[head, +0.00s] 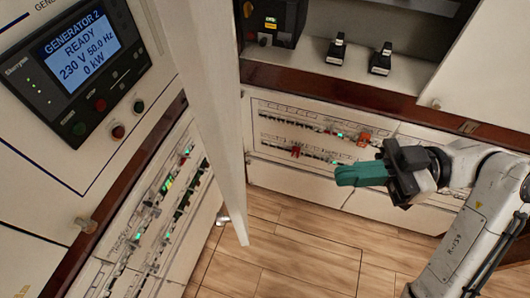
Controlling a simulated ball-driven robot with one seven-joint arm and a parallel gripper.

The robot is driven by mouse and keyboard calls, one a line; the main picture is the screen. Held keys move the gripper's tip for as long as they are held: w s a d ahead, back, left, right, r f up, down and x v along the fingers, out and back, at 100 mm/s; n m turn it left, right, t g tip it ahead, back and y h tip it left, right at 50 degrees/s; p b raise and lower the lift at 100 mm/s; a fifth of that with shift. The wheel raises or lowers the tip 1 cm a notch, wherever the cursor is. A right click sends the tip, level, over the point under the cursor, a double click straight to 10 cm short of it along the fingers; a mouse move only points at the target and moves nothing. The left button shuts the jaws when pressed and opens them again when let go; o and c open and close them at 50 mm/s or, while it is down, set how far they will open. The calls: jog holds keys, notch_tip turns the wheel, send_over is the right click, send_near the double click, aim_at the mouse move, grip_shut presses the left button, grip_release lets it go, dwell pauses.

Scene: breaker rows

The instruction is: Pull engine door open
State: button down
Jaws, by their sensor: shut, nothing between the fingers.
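A tall white door panel (212,110) juts out toward me from between the two walls, seen nearly edge-on. It stands swung open, with a small metal knob (222,216) near its lower end. No readable label shows whether it is the engine door. My gripper (342,176) is at the right, with its green fingers pointing left and pressed together. It is empty and apart from the panel, in front of the lower breaker rows.
The generator display (76,48) and its buttons are on the left wall. Breaker rows (300,135) line the back wall under a dark red rail (330,84). Two black levers (336,48) stand on the ledge above. The wooden floor (300,250) between is clear.

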aim_at(240, 183)
jog(key=shift+n+g, duration=0.3)
jog(key=shift+n, duration=0.1)
jog(key=a+p, duration=0.1)
jog(key=a, duration=0.3)
jog(key=s+a+r+p, duration=0.1)
jog(key=a, duration=0.3)
jog(key=a+p, duration=0.1)
jog(key=a, duration=0.4)
jog(key=shift+s+r+p, duration=0.15)
jog(key=shift+r+p, duration=0.2)
jog(key=shift+p, duration=0.05)
jog(key=shift+a+f, duration=0.1)
jog(key=shift+a, duration=0.4)
